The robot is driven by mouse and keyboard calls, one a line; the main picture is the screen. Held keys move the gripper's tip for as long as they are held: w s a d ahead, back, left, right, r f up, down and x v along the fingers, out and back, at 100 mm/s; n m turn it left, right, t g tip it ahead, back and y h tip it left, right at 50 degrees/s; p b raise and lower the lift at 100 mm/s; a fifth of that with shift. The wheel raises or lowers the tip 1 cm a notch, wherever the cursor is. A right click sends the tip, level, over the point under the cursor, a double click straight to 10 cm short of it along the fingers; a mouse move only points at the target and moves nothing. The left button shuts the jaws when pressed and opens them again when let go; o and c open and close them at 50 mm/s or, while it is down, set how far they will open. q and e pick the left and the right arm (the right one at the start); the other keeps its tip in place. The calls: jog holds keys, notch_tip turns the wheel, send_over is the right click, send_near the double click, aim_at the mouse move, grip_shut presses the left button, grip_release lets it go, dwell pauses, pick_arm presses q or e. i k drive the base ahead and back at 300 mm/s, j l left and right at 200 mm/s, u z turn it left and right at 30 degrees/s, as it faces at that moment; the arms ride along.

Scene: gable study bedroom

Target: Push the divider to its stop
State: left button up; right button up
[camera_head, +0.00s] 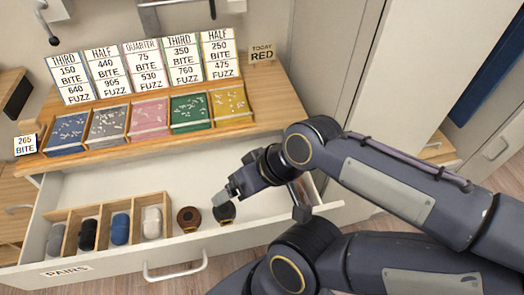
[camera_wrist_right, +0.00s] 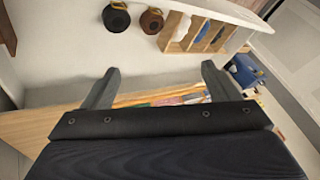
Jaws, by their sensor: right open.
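The wooden divider (camera_head: 103,207) stands at the left of the open drawer (camera_head: 265,226), its compartments holding rolled socks. It also shows in the right wrist view (camera_wrist_right: 164,38), near the top. Its right wall has a gap from a brown round item (camera_head: 188,219). My right gripper (camera_head: 229,195) is over the drawer, to the right of the divider and apart from it, close to a dark round item (camera_head: 226,213). In the right wrist view its two fingers (camera_wrist_right: 158,82) are spread with nothing between them. My left gripper is not in view.
The two round items lie between the divider and the drawer's right part. Above the drawer a wooden counter (camera_head: 290,100) holds several coloured trays (camera_head: 150,118) and price cards (camera_head: 143,68). The drawer's front carries a handle (camera_head: 175,272) and a PAIRS label (camera_head: 67,270).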

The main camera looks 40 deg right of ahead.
aim_at(300, 192)
jog(key=k+l+z, duration=0.15)
jog(key=k+z, duration=0.2)
jog(key=k, duration=0.3)
jog(key=i+l+z, duration=0.15)
jog(key=z, duration=0.25)
jog(key=i+z, duration=0.2)
jog(key=z, duration=0.2)
jog(key=i+z, duration=0.2)
jog(key=z, duration=0.2)
jog(key=l+z, duration=0.3)
jog(key=i+l+z, duration=0.1)
jog(key=l+z, duration=0.15)
